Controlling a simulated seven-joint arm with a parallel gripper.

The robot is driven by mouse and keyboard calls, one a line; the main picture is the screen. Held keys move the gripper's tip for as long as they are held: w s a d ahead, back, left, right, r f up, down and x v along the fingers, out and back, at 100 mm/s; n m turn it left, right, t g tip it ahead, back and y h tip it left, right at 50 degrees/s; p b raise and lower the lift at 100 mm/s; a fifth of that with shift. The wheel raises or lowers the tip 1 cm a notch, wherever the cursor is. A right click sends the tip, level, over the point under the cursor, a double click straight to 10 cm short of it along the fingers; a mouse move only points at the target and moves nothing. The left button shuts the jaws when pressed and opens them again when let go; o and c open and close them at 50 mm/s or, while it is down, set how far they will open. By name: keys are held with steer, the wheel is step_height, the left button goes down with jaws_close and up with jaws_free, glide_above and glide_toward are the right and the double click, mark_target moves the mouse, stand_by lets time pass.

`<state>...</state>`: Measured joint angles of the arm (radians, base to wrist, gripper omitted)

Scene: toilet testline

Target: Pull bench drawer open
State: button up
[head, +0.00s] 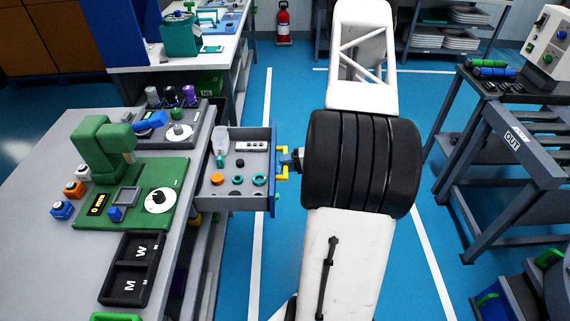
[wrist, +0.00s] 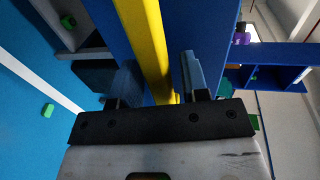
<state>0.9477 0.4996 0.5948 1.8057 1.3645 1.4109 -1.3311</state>
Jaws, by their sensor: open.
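The bench drawer (head: 212,203) sticks out from the right side of the grey bench, its inside open to view. Its front is blue with a yellow handle (head: 283,176). My gripper (head: 287,160) is at the handle, partly hidden behind my black arm joint. In the wrist view the yellow handle (wrist: 146,42) runs between the two fingers of my gripper (wrist: 155,78). The fingers stand apart, one on each side of the bar; I cannot tell whether either touches it.
The drawer holds a clear bottle (head: 221,143), an orange ring (head: 217,180), a teal ring (head: 260,180) and small parts. A green press (head: 105,150) stands on the bench. A dark rack (head: 500,150) stands at right. Blue floor lies clear between the drawer and rack, below my arm.

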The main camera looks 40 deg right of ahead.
steer(key=v, duration=0.7)
steer(key=shift+s+d, duration=0.2)
steer(key=shift+a, duration=0.1)
stand_by(0.6)
steer(key=w+a+r+n+g, duration=0.1)
steer(key=a+r+g, duration=0.1)
steer(key=a+r, duration=0.2)
steer(key=w+a+r+n+g, duration=0.1)
steer(key=w+a+r, duration=0.1)
steer(key=a+r, duration=0.2)
steer(key=w+a+r+n+g, duration=0.1)
steer(key=a+r+g, duration=0.1)
steer(key=a+r, duration=0.2)
steer(key=shift+w+a+r+g+y, duration=0.15)
steer(key=shift+w+r+g+y, duration=0.2)
steer(key=shift+r, duration=0.3)
steer(key=s+a+r+n+g+h, duration=0.25)
steer(key=a+r+g, duration=0.25)
steer(key=a+r, duration=0.9)
steer(key=s+a+r+n+t+h, duration=0.1)
steer(key=s+a+r+h, duration=0.3)
steer(key=s+a+r, duration=0.3)
steer(key=s+a+r+n+t+h, duration=0.1)
steer(key=s+a+r+n+h, duration=0.1)
steer(key=s+a+r+h, duration=0.3)
steer(key=s+a+r, duration=0.3)
steer(key=s+a, duration=0.4)
steer(key=a, duration=0.2)
steer(key=shift+s+a, duration=0.2)
steer(key=shift+s, duration=0.05)
